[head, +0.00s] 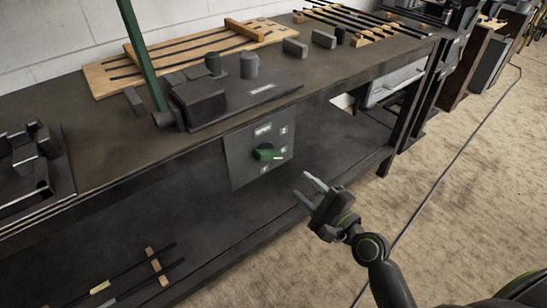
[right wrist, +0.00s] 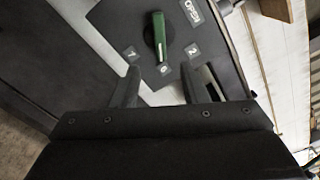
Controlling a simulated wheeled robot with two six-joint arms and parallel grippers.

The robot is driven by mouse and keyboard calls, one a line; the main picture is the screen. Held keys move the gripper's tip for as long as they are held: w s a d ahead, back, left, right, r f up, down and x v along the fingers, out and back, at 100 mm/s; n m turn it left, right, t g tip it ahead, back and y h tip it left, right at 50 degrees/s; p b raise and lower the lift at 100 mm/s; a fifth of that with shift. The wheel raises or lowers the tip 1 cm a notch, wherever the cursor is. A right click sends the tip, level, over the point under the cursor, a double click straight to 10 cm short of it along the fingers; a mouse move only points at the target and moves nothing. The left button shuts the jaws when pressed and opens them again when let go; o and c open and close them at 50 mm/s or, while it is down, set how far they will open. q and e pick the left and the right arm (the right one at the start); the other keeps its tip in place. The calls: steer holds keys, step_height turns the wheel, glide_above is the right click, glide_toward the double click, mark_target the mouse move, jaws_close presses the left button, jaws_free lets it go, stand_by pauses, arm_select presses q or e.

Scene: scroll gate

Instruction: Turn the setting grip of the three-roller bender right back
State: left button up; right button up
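The three-roller bender (head: 225,95) stands on the bench, a dark block with upright rollers and a long green lever (head: 143,55). The setting grip (head: 266,152) is a green handle on a dark panel (head: 240,165) at the bench's front edge. In the right wrist view the grip (right wrist: 159,38) has a white-marked end, which points down the picture at the middle label between "1" and "2"; an "OPEN" label (right wrist: 192,11) is at upper right. My right gripper (head: 308,189) is open and empty, in front of the panel and apart from the grip. My left gripper is not in view.
The bench top holds a wooden board with rods (head: 185,55), small dark blocks (head: 295,47) and a dark fixture (head: 30,165) at left. Rods lie on the lower shelf (head: 120,280). A cable (head: 450,165) crosses the floor at right. The space before the panel is clear.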

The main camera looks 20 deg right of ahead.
mark_target(272, 158)
steer(key=x, duration=1.3)
steer(key=shift+f, duration=0.1)
jaws_close()
